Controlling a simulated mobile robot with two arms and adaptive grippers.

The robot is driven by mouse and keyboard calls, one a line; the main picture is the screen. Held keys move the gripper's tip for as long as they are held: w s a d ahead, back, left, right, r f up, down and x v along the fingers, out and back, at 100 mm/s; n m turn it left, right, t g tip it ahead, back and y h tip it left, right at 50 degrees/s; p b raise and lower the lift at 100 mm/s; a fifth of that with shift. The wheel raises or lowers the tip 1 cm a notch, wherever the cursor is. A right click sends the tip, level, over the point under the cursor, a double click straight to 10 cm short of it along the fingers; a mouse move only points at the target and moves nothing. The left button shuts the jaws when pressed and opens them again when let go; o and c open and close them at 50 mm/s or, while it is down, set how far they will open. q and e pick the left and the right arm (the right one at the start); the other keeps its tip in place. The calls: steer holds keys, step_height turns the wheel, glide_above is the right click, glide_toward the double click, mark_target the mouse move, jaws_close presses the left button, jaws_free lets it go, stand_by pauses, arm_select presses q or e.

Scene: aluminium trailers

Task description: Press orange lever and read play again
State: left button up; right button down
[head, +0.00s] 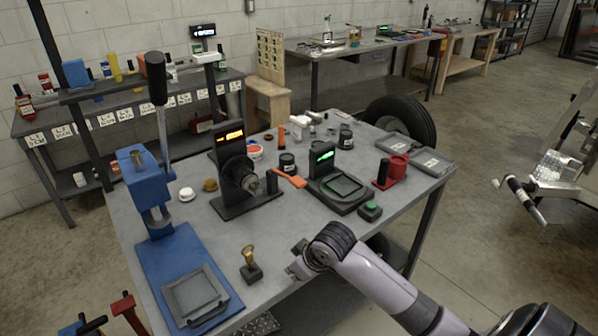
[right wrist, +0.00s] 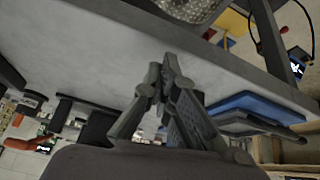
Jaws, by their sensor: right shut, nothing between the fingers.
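The orange lever (head: 289,178) sticks out to the right of a black bench device (head: 240,180) with a round chuck. An upright display (head: 231,134) on this device glows orange; its characters are too small to read. My right gripper (head: 296,266) is shut and empty near the table's front edge, in front of and apart from the lever. In the right wrist view its fingers (right wrist: 167,78) meet with nothing between them. The lever cannot be made out there. My left gripper is not in view.
Bare tabletop lies between gripper and lever.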

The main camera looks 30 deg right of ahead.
steer(key=w+d+r+t, duration=0.1)
steer(key=w+d+r, duration=0.3)
steer(key=r, duration=0.4)
steer(key=w+d+r+m+t, duration=0.1)
steer(key=w+d+r, duration=0.3)
steer(key=d+r, duration=0.2)
steer(key=w+d+r+m+t, duration=0.1)
steer(key=w+d+r, duration=0.3)
steer(key=r, duration=0.6)
steer(key=shift+w+d+r, duration=0.15)
steer(key=shift+w+d, duration=0.05)
steer(key=shift+d, duration=0.55)
steer(key=shift+w, duration=0.1)
steer(key=p, duration=0.3)
glide_above(302, 181)
step_height(302, 181, down, 7)
steer(key=shift+w+a+f, duration=0.1)
steer(key=shift+w+a, duration=0.05)
step_height(302, 181, down, 3)
steer(key=shift+r, duration=0.2)
steer(key=shift+f, duration=0.7)
steer(key=shift+f, duration=0.1)
